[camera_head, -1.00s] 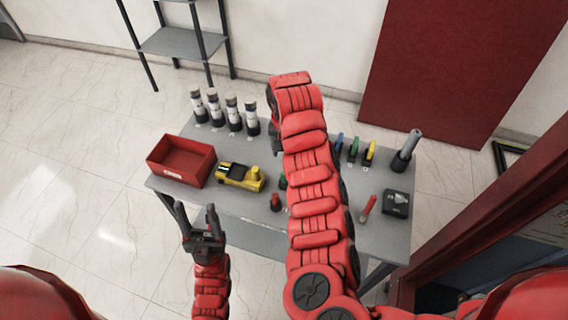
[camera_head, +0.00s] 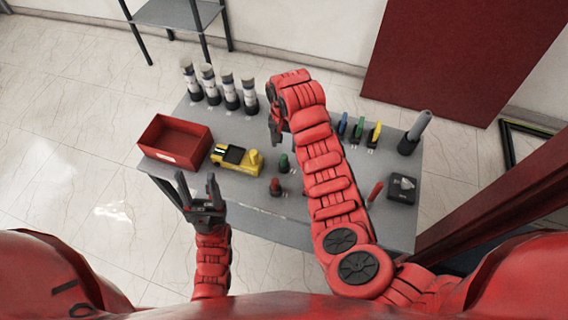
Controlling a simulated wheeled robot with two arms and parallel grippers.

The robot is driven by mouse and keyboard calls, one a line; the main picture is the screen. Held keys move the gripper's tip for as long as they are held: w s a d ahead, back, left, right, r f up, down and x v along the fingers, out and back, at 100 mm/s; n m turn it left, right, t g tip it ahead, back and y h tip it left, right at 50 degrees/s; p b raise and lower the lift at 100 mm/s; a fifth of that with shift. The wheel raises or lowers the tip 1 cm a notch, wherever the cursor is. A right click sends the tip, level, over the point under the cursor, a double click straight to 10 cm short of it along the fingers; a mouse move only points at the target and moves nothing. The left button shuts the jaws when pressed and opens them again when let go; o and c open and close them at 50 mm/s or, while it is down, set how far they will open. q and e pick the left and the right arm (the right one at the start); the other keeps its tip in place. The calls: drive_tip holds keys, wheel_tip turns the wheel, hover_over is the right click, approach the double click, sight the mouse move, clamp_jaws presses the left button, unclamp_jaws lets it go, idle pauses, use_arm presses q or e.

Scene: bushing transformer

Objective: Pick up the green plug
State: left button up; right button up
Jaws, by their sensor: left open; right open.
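A small green plug (camera_head: 284,163) with a dark base stands on the grey table (camera_head: 235,193), behind a similar red plug (camera_head: 276,187). My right arm reaches across the table from the front right. Its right gripper (camera_head: 275,136) hangs pointing down, behind and slightly left of the green plug in the picture, apart from it. I see this gripper edge-on, with its far side partly hidden by the arm; it holds nothing visible. My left gripper (camera_head: 197,184) is open and empty at the table's front left edge, its fingers pointing up and away.
A red bin (camera_head: 175,142) and a yellow tool (camera_head: 237,159) lie at left. Several white-and-black cylinders (camera_head: 228,92) stand behind. Blue, green (camera_head: 358,128) and yellow upright pieces, a grey rod (camera_head: 418,126) and a black box (camera_head: 402,188) are at right.

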sight(284, 156)
drive_tip(key=shift+s+f, duration=0.1)
drive_tip(key=shift+f, duration=0.3)
drive_tip(key=f+p, duration=0.1)
drive_tip(key=f, duration=0.1)
drive_tip(key=f+p, duration=0.2)
drive_tip(key=shift+s, duration=0.4)
drive_tip(key=shift+f, duration=0.75)
clamp_jaws()
